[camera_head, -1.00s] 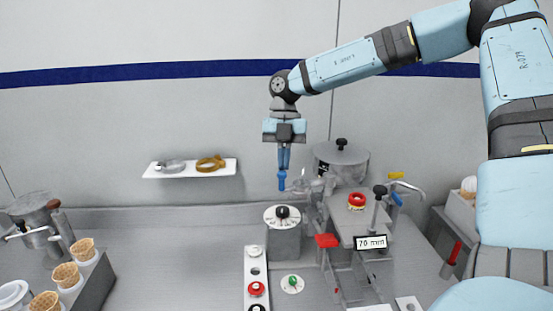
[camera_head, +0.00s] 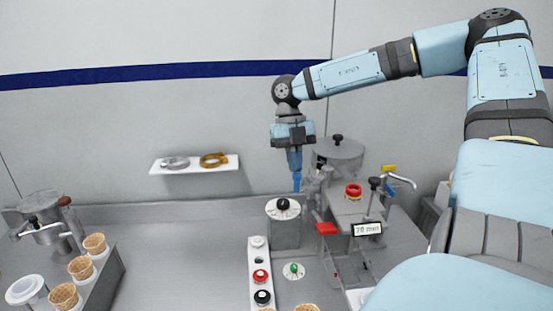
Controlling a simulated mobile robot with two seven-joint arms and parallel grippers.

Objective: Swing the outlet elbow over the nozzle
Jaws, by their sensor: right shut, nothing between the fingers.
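My right gripper (camera_head: 297,184) points down with its blue fingertips together, and nothing shows between them. It hangs above and right of the black-knobbed dial box and just left of a grey metal fitting (camera_head: 316,184), which looks like the outlet elbow. I cannot tell whether the fingertips touch it. The fitting is in front of a lidded grey cylinder (camera_head: 338,152). I cannot make out the nozzle among the small grey parts. My left gripper is not in view.
The dial box (camera_head: 284,228) stands below the gripper. A machine with a red tab (camera_head: 327,229), a "70 mm" sign (camera_head: 367,229) and levers stands to the right. Waffle cones (camera_head: 81,268) are at left. Counter (camera_head: 180,255) is clear between.

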